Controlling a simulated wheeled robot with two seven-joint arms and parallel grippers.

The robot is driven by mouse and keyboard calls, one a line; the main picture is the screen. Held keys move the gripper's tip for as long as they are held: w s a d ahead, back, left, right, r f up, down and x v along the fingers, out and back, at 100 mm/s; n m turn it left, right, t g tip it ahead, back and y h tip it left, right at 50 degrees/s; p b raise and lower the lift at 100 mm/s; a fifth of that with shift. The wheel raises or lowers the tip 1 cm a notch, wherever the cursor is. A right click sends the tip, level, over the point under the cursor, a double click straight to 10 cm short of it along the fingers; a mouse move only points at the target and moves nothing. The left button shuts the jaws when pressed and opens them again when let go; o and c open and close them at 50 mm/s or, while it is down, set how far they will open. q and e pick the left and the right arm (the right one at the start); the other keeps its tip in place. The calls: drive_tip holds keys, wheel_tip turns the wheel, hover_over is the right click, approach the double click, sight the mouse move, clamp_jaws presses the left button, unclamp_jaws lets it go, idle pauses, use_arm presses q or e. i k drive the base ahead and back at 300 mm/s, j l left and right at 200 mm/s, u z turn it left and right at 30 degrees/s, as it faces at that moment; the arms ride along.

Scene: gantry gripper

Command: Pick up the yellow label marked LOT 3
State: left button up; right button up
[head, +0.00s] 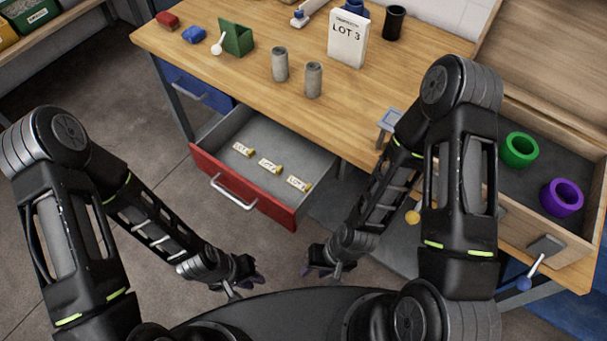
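Three small yellow labels lie in a row on the grey floor of the open red-fronted drawer (245,199): a back left label (243,149), a middle label (270,166) and a front right label (298,184). Each reads "LOT" and a digit; the digits are too small to tell surely which is LOT 3. A white card (347,45) marked LOT 3 stands upright on the bench. My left gripper (244,280) and my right gripper (322,268) are in front of the drawer, apart from the labels. I see nothing held in either; their finger gaps are unclear.
The wooden bench (250,85) holds two grey cylinders (297,76), a green holder (238,39), a red block (167,21), a blue block (194,35) and a black cup (393,22). A wooden tray at right holds a green ring (519,160) and a purple ring (547,201).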

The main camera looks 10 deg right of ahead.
sight(295, 182)
drive_tip(key=i+j, duration=0.1)
drive_tip(key=j, duration=0.25)
drive_tip(key=i+j, duration=0.1)
drive_tip(key=j, duration=0.2)
drive_tip(key=i+j, duration=0.15)
drive_tip(key=j, duration=0.2)
drive_tip(key=i+j+z, duration=0.15)
drive_tip(key=j, duration=0.2)
drive_tip(key=z, duration=2.65)
drive_tip(key=k+z, duration=0.15)
drive_tip(key=k, duration=0.15)
drive_tip(key=i+l+u, duration=0.2)
drive_tip(key=i+j, duration=0.1)
